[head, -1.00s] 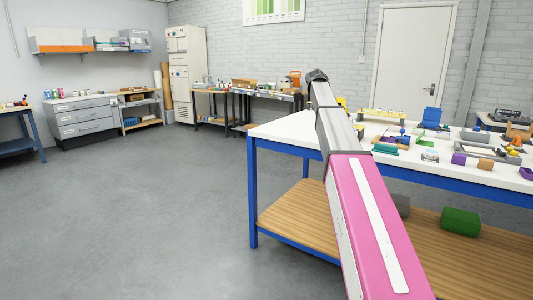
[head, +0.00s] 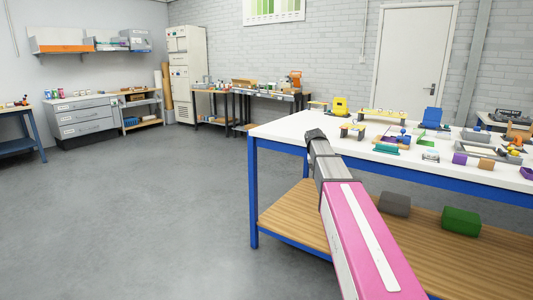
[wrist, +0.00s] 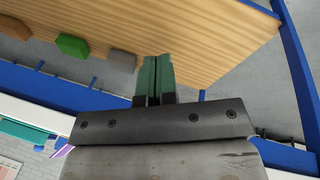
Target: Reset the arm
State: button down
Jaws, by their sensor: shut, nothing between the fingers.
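My arm, pink with a grey end section, reaches up from the lower right in the head view, in front of the white table (head: 290,132) with blue legs. The gripper's fingers cannot be made out in the head view. In the wrist view my gripper (wrist: 155,62) shows two green fingers side by side, shut with nothing between them. Behind the fingers is the table's wooden lower shelf (wrist: 190,35). The fingers touch nothing that I can see.
The shelf bears a grey block (head: 395,204) and a green block (head: 461,221). The tabletop carries a yellow rack (head: 383,114), a blue stand (head: 431,118) and several small parts. A blue table leg (head: 253,190) stands left of my arm. The floor (head: 140,220) at left is clear.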

jog(key=s+a+f+n+y, duration=0.1)
jog(key=s+a+f, duration=0.2)
jog(key=s+f, duration=0.9)
jog(key=s+a+f+n+g+y, duration=0.1)
jog(key=s+a+f+y, duration=0.1)
jog(key=s+f, duration=1.1)
jog(key=s+a, duration=0.1)
jog(key=s, duration=0.2)
jog(key=shift+s, duration=0.4)
